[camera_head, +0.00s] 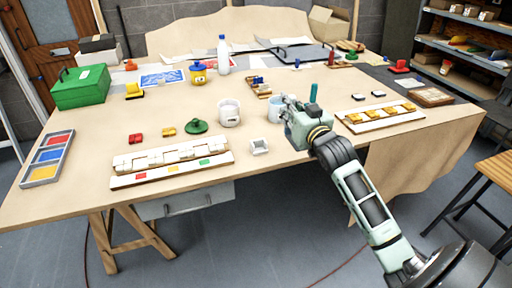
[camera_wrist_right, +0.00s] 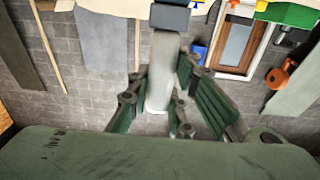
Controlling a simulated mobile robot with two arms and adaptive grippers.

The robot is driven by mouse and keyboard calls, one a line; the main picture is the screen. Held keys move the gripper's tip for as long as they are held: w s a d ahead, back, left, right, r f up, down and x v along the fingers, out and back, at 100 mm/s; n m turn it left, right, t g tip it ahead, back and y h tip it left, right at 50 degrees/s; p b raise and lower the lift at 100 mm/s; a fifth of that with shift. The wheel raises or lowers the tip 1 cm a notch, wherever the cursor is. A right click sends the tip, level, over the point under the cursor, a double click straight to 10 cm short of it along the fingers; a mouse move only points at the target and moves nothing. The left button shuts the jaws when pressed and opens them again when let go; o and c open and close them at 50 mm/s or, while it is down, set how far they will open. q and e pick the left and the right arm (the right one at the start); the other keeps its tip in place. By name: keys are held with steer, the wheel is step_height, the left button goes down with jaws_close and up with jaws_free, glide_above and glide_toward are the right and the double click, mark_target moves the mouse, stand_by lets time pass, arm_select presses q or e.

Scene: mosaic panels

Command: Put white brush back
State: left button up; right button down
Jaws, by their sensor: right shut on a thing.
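My right gripper (camera_head: 288,106) is over the table near its front edge, right beside a pale blue cup (camera_head: 275,115). In the wrist view its fingers (camera_wrist_right: 165,102) are shut on a whitish, elongated thing (camera_wrist_right: 162,75), which looks like the white brush. A dark grey-blue block (camera_wrist_right: 170,17) is at its far end. In the head view the held thing is mostly hidden by the gripper. A white cup (camera_head: 229,115) stands to the left of the blue one. A teal upright stick (camera_head: 313,93) shows just behind the gripper; what holds it is hidden. My left gripper is out of view.
Two mosaic panels, at left (camera_head: 130,183) and right (camera_head: 348,126), flank the cups. A small white square dish (camera_head: 259,149) and a green lidded piece (camera_head: 196,127) are near the front. A white bottle (camera_head: 223,58) and yellow jar (camera_head: 198,75) stand farther back.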

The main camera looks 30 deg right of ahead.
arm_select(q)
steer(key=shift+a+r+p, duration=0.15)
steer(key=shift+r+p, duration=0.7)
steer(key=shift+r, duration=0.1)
arm_select(e)
steer(key=w+a+f, duration=0.5)
steer(key=w+f, duration=0.3)
steer(key=f, duration=0.2)
steer(key=shift+w+a, duration=0.25)
steer(key=shift+a, duration=0.1)
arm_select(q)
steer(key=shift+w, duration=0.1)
arm_select(e)
steer(key=shift+f, duration=0.1)
steer(key=shift+f, duration=0.15)
steer(key=c, duration=1.6)
jaws_free()
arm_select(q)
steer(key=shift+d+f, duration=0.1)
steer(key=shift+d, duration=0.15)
